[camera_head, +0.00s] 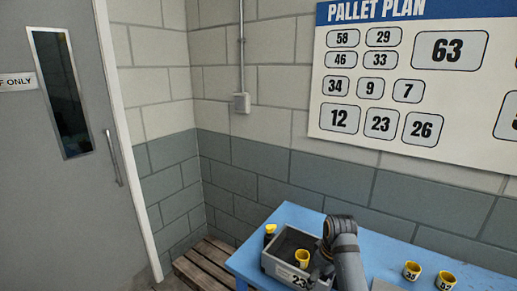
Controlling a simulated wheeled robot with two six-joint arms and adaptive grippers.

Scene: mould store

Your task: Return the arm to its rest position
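One of my arms, apparently the left, rises from the bottom right of centre and bends at a dark joint over the blue table. Its gripper (319,268) points down at the right side of a grey crate (282,269) marked 23. Its fingers are small, dark and partly hidden by the arm, so I cannot tell whether they are open or shut. A yellow cup (302,259) shows in the crate, close to the gripper; I cannot tell whether they touch. My other gripper is not in view.
The blue table (300,216) holds a yellow-and-black item (270,232) beside the crate and yellow cups marked 35 (412,270) and 52 (446,281) at right. A wooden pallet (210,262) lies on the floor left of it. A grey door (75,170) stands at far left.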

